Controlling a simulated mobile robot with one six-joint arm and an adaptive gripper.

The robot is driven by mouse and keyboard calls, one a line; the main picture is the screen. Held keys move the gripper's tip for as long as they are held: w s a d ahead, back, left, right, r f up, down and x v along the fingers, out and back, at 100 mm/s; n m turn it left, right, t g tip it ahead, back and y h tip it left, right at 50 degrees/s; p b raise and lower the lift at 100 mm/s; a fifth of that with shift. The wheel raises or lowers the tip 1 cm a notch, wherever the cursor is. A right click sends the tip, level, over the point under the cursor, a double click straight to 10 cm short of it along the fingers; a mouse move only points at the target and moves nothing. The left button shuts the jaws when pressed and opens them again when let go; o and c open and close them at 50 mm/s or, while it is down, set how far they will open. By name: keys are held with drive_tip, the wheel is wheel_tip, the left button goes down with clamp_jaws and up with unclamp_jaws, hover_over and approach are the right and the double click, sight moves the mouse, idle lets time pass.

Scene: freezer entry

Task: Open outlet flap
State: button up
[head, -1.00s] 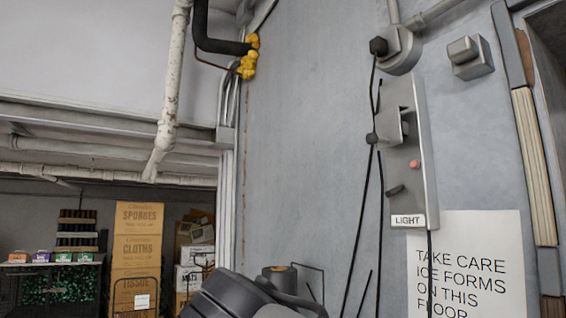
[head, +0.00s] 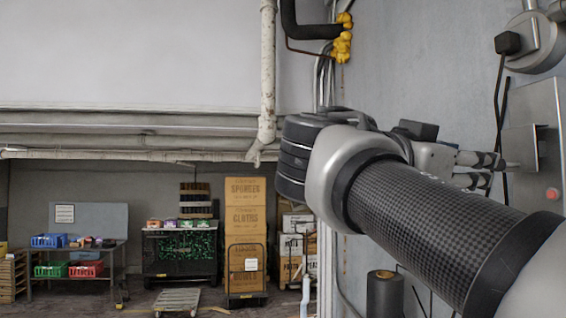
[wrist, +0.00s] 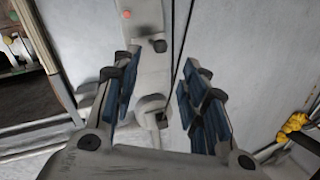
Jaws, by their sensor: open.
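The grey outlet panel (head: 554,125) is mounted on the pale wall at the right edge of the head view, cut off by the frame. Its grey flap (head: 522,145) stands out to the left of the panel; its exact angle is unclear. My gripper (head: 496,170) is open and empty, with its fingers pointing right at the flap's lower edge. I cannot tell whether they touch it. In the wrist view, the panel (wrist: 146,68) shows between and beyond the open fingers (wrist: 158,85), and a light grey part that looks like the flap (wrist: 150,105) lies between them.
A red button (head: 552,194) sits low on the panel. A black plug (head: 508,43) with a hanging cord is above left of it. Yellow-wrapped pipe fittings (head: 342,42) are on the wall. Stacked cartons (head: 245,210) and a table (head: 78,249) with crates stand far back left.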

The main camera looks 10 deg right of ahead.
drive_tip(key=p, duration=0.3)
approach(511, 150)
drive_tip(key=w+d+f, duration=0.2)
drive_tip(key=d+f, duration=0.1)
drive_tip(key=d, duration=0.1)
drive_tip(key=shift+a+r, duration=0.1)
drive_tip(key=shift+a, duration=0.05)
drive_tip(key=shift+c, duration=0.5)
clamp_jaws()
